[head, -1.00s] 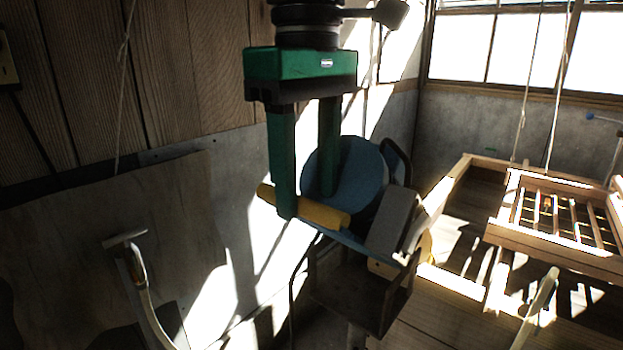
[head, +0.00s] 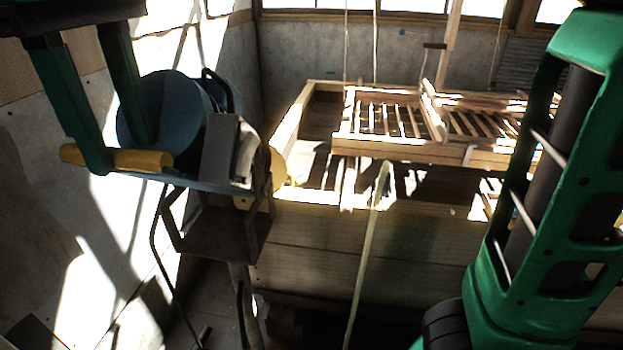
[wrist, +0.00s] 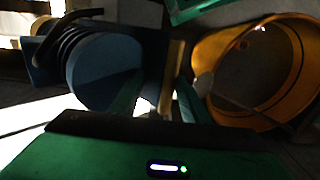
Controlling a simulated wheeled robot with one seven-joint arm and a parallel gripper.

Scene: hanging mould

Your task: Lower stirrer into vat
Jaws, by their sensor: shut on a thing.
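My gripper (head: 122,158) is at the left of the head view, its two green fingers pointing down. It is shut on a yellow bar (head: 140,160) in front of a blue disc (head: 165,110). In the wrist view the bar (wrist: 173,72) runs between the fingers, with the blue disc (wrist: 100,72) beside it. I cannot tell whether the bar is joined to the blue machine. A large wooden trough (head: 350,240), possibly the vat, is at centre right, well apart from my gripper. I cannot clearly pick out the stirrer; a pale stick (head: 368,240) stands before the trough.
Slatted wooden frames (head: 400,148) lie over the trough, with cords hanging above. A dark metal stand (head: 225,232) is below the blue machine. An orange round rim (wrist: 210,45) fills the right of the wrist view. My green arm link blocks the head view's right side.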

